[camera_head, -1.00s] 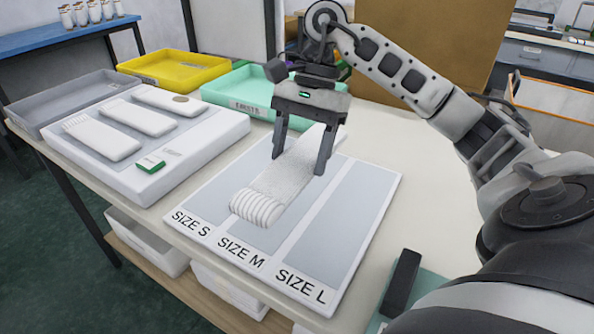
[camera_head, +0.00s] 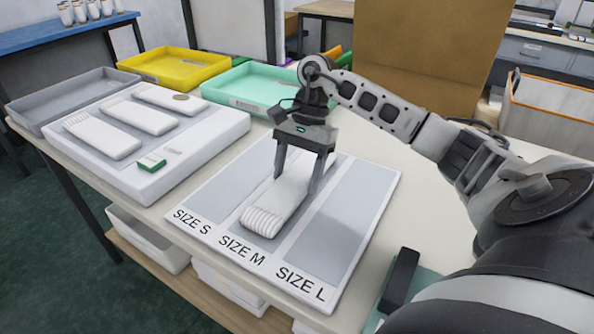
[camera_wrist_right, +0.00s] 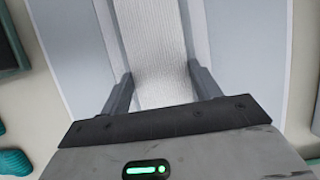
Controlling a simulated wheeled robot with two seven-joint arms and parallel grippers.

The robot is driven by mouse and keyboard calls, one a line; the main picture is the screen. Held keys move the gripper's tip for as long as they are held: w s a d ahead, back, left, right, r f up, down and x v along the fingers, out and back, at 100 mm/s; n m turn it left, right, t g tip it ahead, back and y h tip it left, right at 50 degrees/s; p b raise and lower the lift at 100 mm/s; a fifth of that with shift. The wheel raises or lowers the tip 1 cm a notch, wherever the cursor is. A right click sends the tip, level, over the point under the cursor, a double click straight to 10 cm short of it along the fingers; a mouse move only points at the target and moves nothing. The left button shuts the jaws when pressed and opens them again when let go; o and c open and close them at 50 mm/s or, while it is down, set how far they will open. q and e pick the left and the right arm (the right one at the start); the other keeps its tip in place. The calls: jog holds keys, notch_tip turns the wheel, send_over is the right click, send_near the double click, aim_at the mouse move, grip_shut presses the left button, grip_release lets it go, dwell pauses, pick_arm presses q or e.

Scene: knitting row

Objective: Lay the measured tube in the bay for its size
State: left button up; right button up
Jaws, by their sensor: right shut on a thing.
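The white ribbed tube (camera_head: 277,205) lies lengthwise in the middle bay, marked SIZE M, of the white sorting board (camera_head: 335,297). In the head view it looks level with the bay or very close above it; I cannot tell whether it fully rests. My right gripper (camera_head: 296,183) straddles the tube and is shut on it near its far half. In the right wrist view the gripper (camera_wrist_right: 160,85) has a finger at each side of the tube (camera_wrist_right: 155,45). The SIZE S bay (camera_head: 232,190) and SIZE L bay (camera_head: 340,230) are empty. My left gripper is not in view.
A white block (camera_head: 205,150) with several white knitted pieces and a green tag (camera_head: 151,162) stands left of the board. Grey (camera_head: 45,125), yellow (camera_head: 175,80) and mint (camera_head: 225,92) trays stand behind.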

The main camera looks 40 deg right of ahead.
aim_at(308, 165)
jog(key=shift+f, duration=0.25)
jog(key=o, duration=1)
jog(key=shift+r, duration=0.1)
jog(key=p+v, duration=0.1)
jog(key=v, duration=1.1)
jog(key=shift+r, duration=0.2)
